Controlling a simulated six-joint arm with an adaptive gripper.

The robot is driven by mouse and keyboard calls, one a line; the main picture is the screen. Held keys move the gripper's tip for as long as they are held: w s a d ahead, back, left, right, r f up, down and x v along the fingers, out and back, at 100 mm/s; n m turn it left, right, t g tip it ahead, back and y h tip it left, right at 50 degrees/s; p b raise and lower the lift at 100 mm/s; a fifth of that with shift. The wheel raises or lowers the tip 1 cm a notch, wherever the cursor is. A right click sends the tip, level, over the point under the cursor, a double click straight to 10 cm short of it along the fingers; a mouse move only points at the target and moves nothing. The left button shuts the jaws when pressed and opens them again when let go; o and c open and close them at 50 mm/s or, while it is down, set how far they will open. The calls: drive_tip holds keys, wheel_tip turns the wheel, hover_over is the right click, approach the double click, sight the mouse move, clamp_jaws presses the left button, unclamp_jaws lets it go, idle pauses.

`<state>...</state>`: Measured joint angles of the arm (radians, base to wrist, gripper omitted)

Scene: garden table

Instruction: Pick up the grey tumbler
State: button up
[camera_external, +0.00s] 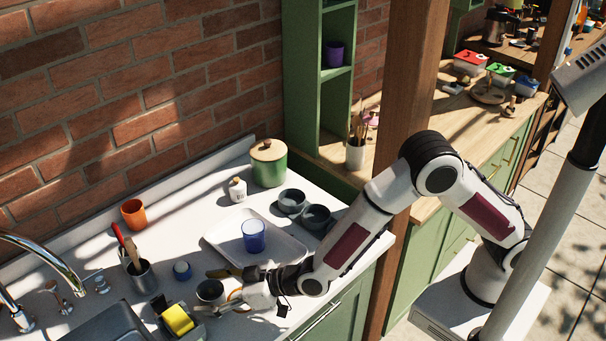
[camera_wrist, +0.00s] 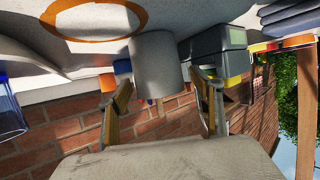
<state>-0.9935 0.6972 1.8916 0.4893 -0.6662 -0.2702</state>
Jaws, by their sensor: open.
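In the wrist view the scene is upside down and the tumbler (camera_wrist: 155,58) is a plain grey cylinder. In the wrist view my gripper (camera_wrist: 159,79) shows a finger to each side of the cylinder. I cannot tell whether either finger touches it.
A caddy with a yellow sponge (camera_external: 178,319) stands close by at the front left. A tray (camera_external: 282,266) with a blue glass (camera_external: 254,236) lies to the right.

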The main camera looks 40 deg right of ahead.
drive_tip(key=c, duration=1.2)
drive_tip(key=shift+r, duration=0.15)
drive_tip(key=shift+r, duration=4.9)
